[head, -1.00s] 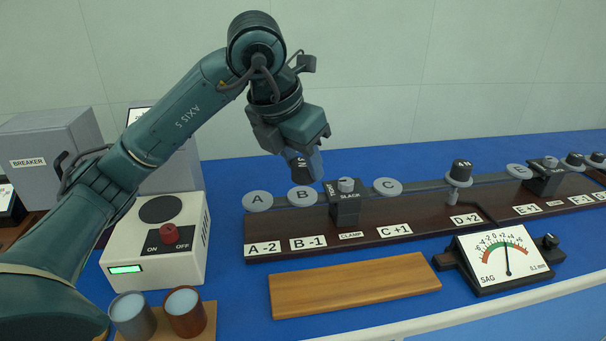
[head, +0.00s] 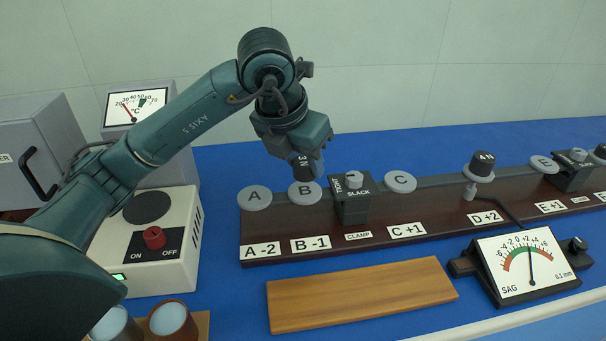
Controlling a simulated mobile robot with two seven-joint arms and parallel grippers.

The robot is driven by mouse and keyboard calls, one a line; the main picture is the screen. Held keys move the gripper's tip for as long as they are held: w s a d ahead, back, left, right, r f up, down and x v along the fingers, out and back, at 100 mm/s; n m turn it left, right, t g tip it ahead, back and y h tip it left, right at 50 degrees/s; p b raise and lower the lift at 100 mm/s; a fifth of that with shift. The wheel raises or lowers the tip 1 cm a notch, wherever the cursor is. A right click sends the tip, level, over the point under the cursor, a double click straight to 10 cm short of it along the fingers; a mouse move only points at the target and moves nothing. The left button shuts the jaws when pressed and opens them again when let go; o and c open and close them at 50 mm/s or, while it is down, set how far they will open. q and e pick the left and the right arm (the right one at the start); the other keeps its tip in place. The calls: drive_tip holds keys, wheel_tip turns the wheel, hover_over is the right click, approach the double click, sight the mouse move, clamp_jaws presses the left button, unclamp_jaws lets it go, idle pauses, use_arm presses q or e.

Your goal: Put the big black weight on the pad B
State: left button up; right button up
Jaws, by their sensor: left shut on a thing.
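My left gripper (head: 303,150) points down and is shut on a black weight (head: 306,168) with white lettering. The weight hangs upright or nearly so, just above and behind pad B (head: 304,194) in the picture. I cannot tell whether it touches the pad; its upper part is hidden by the jaws. Pad B is a round grey disc on the long dark beam, with the label "B -1" below it. Its visible top is bare. Another black weight (head: 482,161) sits on pad D. My right gripper is not in view.
Pad A (head: 255,197) and pad C (head: 400,182) are bare on either side. The clamp block (head: 350,200) with its knob stands close right of pad B.

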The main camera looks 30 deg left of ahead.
sight(299, 166)
use_arm(q)
wheel_tip(299, 166, down, 3)
drive_tip(key=shift+f, duration=0.15)
drive_tip(key=shift+f+b, duration=0.2)
drive_tip(key=shift+b, duration=0.15)
drive_tip(key=o, duration=1.2)
drive_tip(key=shift+r, duration=0.1)
